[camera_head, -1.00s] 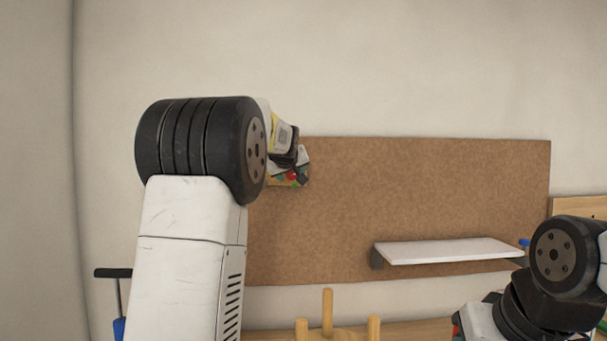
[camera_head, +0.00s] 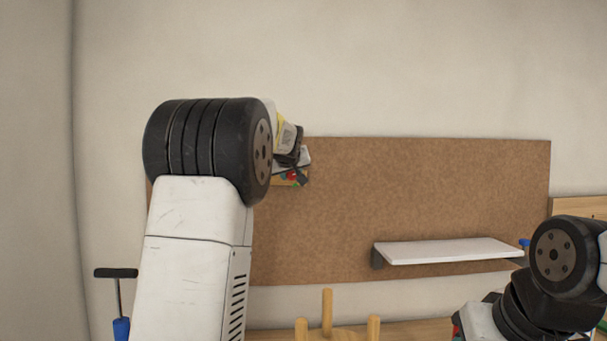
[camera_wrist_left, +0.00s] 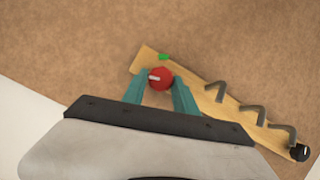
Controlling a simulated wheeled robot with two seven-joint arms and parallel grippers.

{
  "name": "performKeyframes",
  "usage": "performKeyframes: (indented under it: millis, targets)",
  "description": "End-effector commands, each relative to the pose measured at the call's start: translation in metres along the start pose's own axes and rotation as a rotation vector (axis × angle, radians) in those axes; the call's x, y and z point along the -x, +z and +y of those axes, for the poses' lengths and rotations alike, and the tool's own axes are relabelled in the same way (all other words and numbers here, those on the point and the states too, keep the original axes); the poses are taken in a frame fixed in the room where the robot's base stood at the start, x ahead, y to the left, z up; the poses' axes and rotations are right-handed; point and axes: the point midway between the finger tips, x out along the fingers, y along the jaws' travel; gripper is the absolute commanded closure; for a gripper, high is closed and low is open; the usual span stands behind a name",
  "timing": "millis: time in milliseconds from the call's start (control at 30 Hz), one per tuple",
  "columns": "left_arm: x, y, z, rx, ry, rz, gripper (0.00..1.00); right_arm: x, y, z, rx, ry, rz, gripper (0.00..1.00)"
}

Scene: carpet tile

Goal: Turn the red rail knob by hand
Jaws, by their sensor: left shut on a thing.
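The red knob (camera_wrist_left: 160,79), with a pale pointer mark, sits on a wooden rail (camera_wrist_left: 228,112) fixed to the brown board. In the left wrist view my left gripper (camera_wrist_left: 160,82) has its two teal fingers on either side of the knob, shut on it. In the head view the red knob (camera_head: 293,176) shows small beside the left gripper (camera_head: 302,174), mostly behind my left arm. My right arm is at the lower right of the head view; its gripper's fingers cannot be made out.
The rail also carries a green piece (camera_wrist_left: 164,57), several grey hooks (camera_wrist_left: 252,113) and a black knob (camera_wrist_left: 300,153). A white shelf (camera_head: 447,250) juts from the brown board (camera_head: 420,190). Wooden pegs (camera_head: 327,312) and a blue-handled pump (camera_head: 121,328) stand below.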

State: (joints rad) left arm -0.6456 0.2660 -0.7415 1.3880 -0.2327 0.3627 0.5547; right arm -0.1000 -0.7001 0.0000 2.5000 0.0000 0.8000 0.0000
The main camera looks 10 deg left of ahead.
Motion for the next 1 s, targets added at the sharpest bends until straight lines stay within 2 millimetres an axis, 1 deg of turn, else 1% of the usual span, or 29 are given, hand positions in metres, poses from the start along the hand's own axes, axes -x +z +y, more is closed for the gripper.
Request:
performKeyframes:
  millis: [267,1000]
  targets:
    - [0.0001,0.0004,0.0043,-0.198,-0.08,0.0,1.0,0.0,0.0,0.0,0.0,0.0,0.0,0.57]
    - [-0.0016,0.0042,0.0094,-0.842,-0.347,0.0,1.0,0.0,0.0,0.0,0.0,0.0,0.0,0.57]
